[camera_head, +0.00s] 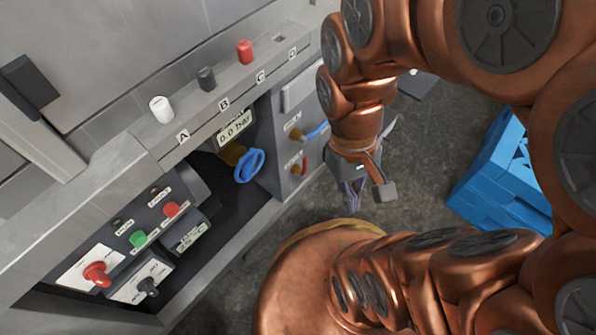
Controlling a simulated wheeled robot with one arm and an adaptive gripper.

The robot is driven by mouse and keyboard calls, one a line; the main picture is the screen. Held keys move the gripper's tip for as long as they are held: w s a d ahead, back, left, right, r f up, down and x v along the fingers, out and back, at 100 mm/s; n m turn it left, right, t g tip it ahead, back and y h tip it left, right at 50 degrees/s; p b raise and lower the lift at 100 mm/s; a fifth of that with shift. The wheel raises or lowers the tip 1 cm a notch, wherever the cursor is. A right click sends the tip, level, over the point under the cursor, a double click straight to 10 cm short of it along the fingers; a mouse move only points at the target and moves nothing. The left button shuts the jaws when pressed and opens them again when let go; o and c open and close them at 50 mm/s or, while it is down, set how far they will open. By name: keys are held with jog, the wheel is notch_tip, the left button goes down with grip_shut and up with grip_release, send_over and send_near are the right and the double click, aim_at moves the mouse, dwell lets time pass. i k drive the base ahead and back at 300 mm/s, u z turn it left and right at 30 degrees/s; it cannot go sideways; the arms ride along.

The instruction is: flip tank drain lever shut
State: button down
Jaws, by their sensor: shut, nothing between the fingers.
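A blue-handled lever (316,132) and a red-handled lever (305,164) sit one above the other on the grey panel (288,150) at the cabinet's right end. Each has a brass body and a small label too small to read, so I cannot tell which is the tank drain. The blue handle slants out to the right; the red handle stands more upright along the panel. My gripper (352,203) hangs to the right of the levers and lower in the picture, pointing down. It is shut and empty, apart from both levers.
A blue handwheel (249,165) stands in the recess below a 0.0 bar display (234,129). A control panel (135,240) with red and green buttons and a red switch is at lower left. A blue crate (490,170) stands on the floor at right.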

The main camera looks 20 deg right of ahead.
aim_at(303, 173)
jog(key=u, duration=1.05)
jog(key=k, duration=0.55)
jog(key=u, duration=0.6)
